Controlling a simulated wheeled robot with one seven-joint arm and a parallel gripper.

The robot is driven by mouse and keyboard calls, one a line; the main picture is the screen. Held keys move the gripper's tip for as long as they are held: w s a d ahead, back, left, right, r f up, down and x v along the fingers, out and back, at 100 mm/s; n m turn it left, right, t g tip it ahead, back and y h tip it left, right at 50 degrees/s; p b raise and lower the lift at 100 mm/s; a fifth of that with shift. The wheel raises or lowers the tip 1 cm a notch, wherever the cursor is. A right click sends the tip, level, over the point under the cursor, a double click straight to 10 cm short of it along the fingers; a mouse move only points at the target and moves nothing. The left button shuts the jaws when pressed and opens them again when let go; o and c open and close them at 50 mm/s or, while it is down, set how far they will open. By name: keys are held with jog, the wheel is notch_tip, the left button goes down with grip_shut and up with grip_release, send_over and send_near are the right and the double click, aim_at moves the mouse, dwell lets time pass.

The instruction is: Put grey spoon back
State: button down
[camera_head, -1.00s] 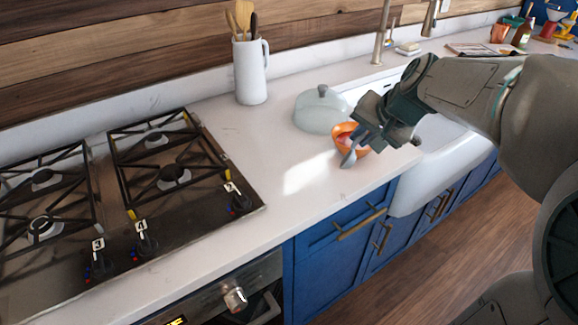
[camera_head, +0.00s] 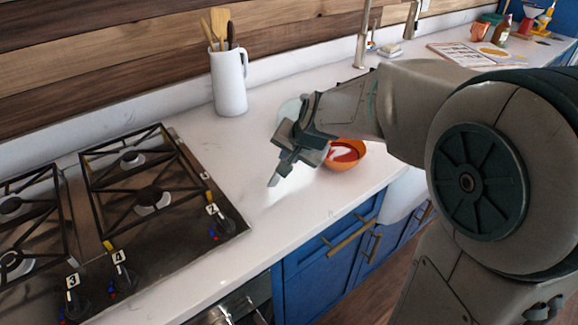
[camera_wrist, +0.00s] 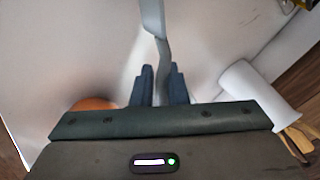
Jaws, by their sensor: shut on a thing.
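My gripper (camera_head: 287,160) is shut on the grey spoon (camera_wrist: 153,22), holding it by the handle above the white counter. In the wrist view the spoon sticks out from between the two fingers (camera_wrist: 162,88). In the head view only its tip (camera_head: 274,180) shows below the gripper. The white jug (camera_head: 229,84) holding several utensils (camera_head: 221,27) stands upright near the wall, left of and behind my gripper. It also shows at the right of the wrist view (camera_wrist: 252,90). The orange bowl (camera_head: 357,160) sits just right of my gripper, partly hidden by it.
The black gas stove (camera_head: 128,205) fills the left. A pale domed thing (camera_head: 287,112) is mostly hidden behind my arm. The tap (camera_head: 362,35) rises behind my arm. The counter (camera_head: 215,150) between stove, jug and gripper is clear.

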jog(key=shift+f+b, duration=0.55)
jog(key=shift+f, duration=1.45)
jog(key=shift+f, duration=0.2)
jog(key=c, duration=1.4)
grip_release()
jog(key=shift+r, duration=0.1)
jog(key=shift+c, duration=0.2)
jog(key=shift+r, duration=0.1)
